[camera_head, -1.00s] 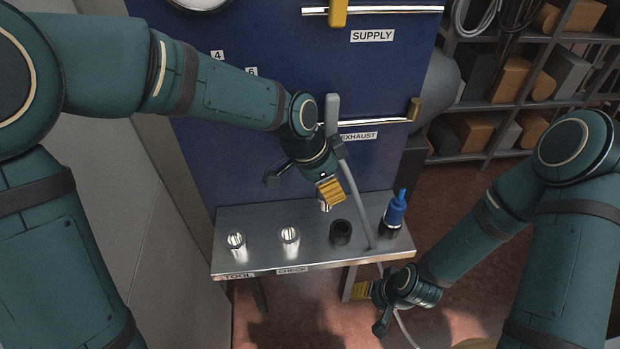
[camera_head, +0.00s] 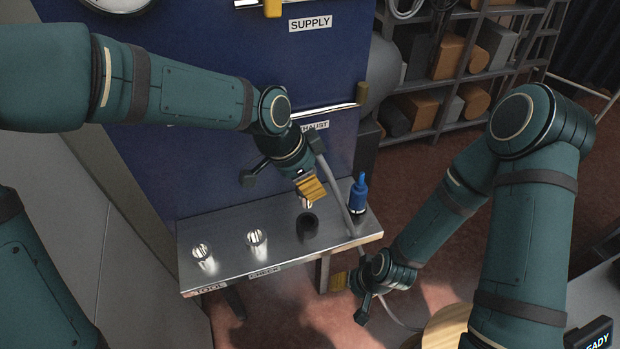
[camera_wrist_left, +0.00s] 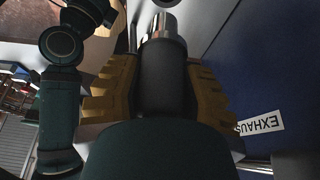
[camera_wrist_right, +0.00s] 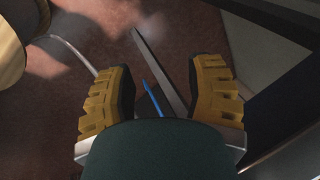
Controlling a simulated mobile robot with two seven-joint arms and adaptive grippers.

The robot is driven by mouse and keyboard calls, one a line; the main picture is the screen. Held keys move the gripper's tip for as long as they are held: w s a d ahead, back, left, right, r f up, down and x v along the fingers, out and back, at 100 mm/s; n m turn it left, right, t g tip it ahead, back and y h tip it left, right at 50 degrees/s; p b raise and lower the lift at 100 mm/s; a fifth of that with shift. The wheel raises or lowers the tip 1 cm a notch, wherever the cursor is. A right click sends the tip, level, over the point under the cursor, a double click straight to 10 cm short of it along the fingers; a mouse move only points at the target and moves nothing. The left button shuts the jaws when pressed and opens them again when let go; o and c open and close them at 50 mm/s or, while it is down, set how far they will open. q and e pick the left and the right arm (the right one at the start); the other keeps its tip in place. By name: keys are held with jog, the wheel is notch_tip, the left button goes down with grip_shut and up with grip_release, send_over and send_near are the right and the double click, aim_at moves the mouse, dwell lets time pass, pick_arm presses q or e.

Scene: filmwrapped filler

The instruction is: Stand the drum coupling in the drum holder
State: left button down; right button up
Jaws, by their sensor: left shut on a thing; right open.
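My left gripper (camera_head: 310,190) is shut on a dark cylindrical coupling (camera_wrist_left: 163,75) with a silver end. The silver end points down above the metal shelf, near a black cup-shaped holder (camera_head: 308,226); I cannot tell whether it touches. The gripper hides most of the coupling in the head view. Two silver holders (camera_head: 203,257) and (camera_head: 257,243) stand to the left on the shelf. No label tells me which holder is for the drum. My right gripper (camera_wrist_right: 160,85) is open and empty, low beside the shelf's front right; it also shows in the head view (camera_head: 348,296).
The metal shelf (camera_head: 230,262) carries TOOL and CHECK labels. A blue-topped piece (camera_head: 358,193) stands at its right end. A grey hose (camera_head: 338,190) runs down past the left gripper. A round wooden top (camera_head: 447,328) and a READY display (camera_head: 597,338) are at lower right.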

aim_at(310, 203)
pick_arm(q)
jog(key=shift+f+b, duration=2.85)
jog(key=shift+f, duration=0.85)
jog(key=shift+f+b, duration=0.75)
jog(key=shift+f, duration=0.2)
pick_arm(e)
notch_tip(310, 203, down, 7)
jog(key=s, duration=0.1)
jog(key=shift+s+a+f, duration=0.15)
jog(key=shift+s+f, duration=0.05)
jog(key=shift+s, duration=0.1)
pick_arm(q)
jog(key=shift+f, duration=0.3)
pick_arm(e)
jog(key=shift+f, duration=0.25)
pick_arm(q)
jog(key=c, duration=0.6)
grip_release()
jog(key=shift+o, duration=0.2)
